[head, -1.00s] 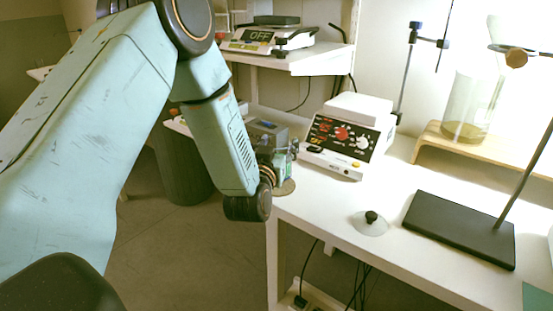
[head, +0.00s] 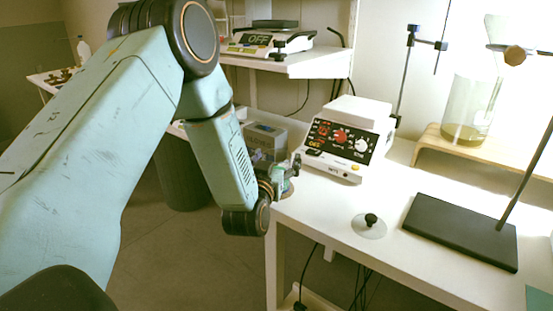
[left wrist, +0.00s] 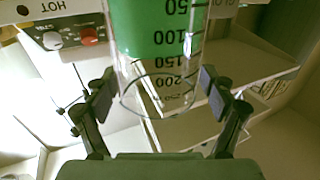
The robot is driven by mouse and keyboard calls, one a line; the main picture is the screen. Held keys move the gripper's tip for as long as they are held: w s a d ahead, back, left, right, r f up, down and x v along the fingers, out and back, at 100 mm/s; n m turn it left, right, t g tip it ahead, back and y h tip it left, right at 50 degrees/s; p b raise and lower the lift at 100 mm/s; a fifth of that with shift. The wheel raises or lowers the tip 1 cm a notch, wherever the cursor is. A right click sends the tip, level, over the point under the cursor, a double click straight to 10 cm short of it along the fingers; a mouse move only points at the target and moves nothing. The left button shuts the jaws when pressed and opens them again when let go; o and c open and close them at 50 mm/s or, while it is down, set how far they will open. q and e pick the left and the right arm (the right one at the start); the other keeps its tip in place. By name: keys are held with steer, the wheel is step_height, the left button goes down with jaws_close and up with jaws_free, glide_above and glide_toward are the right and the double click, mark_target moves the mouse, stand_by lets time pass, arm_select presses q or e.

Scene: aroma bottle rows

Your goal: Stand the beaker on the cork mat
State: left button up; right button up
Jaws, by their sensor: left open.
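The beaker (left wrist: 160,50) is clear glass with black volume marks and holds green liquid. In the left wrist view, its open rim lies between the fingers of my left gripper (left wrist: 158,90), which are open with a gap on each side. In the head view, the gripper (head: 288,168) is at the table's left end, and the beaker (head: 277,173) is mostly hidden behind my wrist. A small part of the brown cork mat (head: 288,189) shows just below them. Contact between beaker and mat is hard to tell. My right gripper is out of view.
A white hotplate (head: 345,140) stands close to the right of the gripper. A grey box (head: 266,138) is behind it. A glass lid with a black knob (head: 370,222) and a black stand base (head: 460,230) lie farther right.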

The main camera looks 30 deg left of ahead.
arm_select(q)
steer(key=shift+r, duration=0.15)
steer(key=shift+s+d, duration=0.1)
steer(key=shift+s, duration=0.15)
steer(key=p+v, duration=0.2)
steer(key=v, duration=0.9)
steer(key=shift+s+p, duration=0.2)
steer(key=shift+p, duration=0.1)
